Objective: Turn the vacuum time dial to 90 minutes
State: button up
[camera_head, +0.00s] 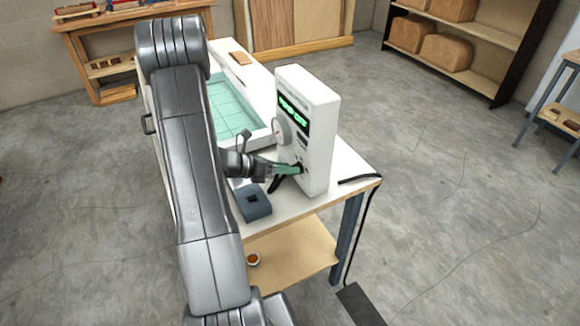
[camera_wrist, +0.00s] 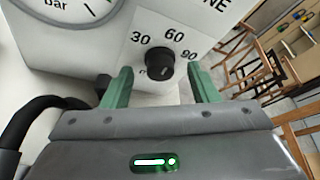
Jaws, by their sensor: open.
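The vacuum time dial is a black round knob (camera_wrist: 160,62) on a white plate marked 30, 60 and 90, with another mark partly hidden at its left. I cannot make out clearly where its pointer stands. My gripper (camera_wrist: 160,72) is open, with one green finger left of the knob and one right of it. The fingers appear apart from the knob. In the head view my gripper (camera_head: 288,169) reaches the front of the white control unit (camera_head: 319,120), and the knob is mostly hidden there.
A round bar gauge (camera_wrist: 65,25) sits up-left of the knob. The unit has a green display (camera_head: 294,110) and stands on a white table (camera_head: 350,168) beside a teal-topped bed (camera_head: 228,105). A blue-grey box (camera_head: 254,204) lies below my gripper. A black cable (camera_head: 366,220) hangs at right.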

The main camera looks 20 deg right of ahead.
jog(key=shift+x, duration=0.85)
jog(key=c, duration=0.9)
jog(key=shift+f+b, duration=0.15)
jog(key=shift+b, duration=0.35)
jog(key=shift+c, duration=0.2)
jog(key=m+b, duration=0.1)
jog(key=b, duration=0.2)
jog(key=shift+s+f+t, duration=0.1)
jog(key=shift+f+t, duration=0.05)
jog(key=shift+t, duration=0.25)
jog(key=m+t+b, duration=0.2)
jog(key=m+b, duration=0.1)
jog(key=b, duration=0.5)
jog(key=shift+s, duration=0.15)
jog(key=m+t+b, duration=0.2)
jog(key=m+b, duration=0.1)
jog(key=b, duration=0.8)
jog(key=shift+s, duration=0.2)
jog(key=shift+m+t+y+b, duration=0.3)
jog(key=shift+m+t+b, duration=0.15)
jog(key=shift+b, duration=0.55)
jog(key=shift+r, duration=0.3)
